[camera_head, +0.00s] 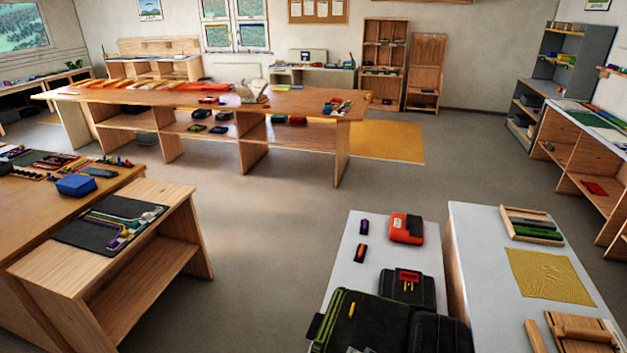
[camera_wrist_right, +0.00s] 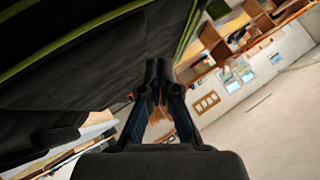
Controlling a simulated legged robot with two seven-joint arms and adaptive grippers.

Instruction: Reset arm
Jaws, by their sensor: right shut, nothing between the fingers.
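My right gripper (camera_wrist_right: 157,70) shows in the right wrist view, its dark fingers together at the tips with nothing between them. A large black surface with yellow-green edging (camera_wrist_right: 90,75) fills the upper left of that view, close to the gripper; I cannot tell if they touch. It resembles the black bag with green edging (camera_head: 362,322) at the bottom of the head view. Neither of my arms shows in the head view, and my left gripper is in no view.
A narrow white table (camera_head: 345,252) bears the bag, a red case (camera_head: 406,228) and a black pouch (camera_head: 407,289). A white-topped table (camera_head: 480,260) stands to its right, with a yellow cloth (camera_head: 550,276). A wooden bench (camera_head: 48,262) is at left. Grey floor (camera_head: 265,260) is clear between.

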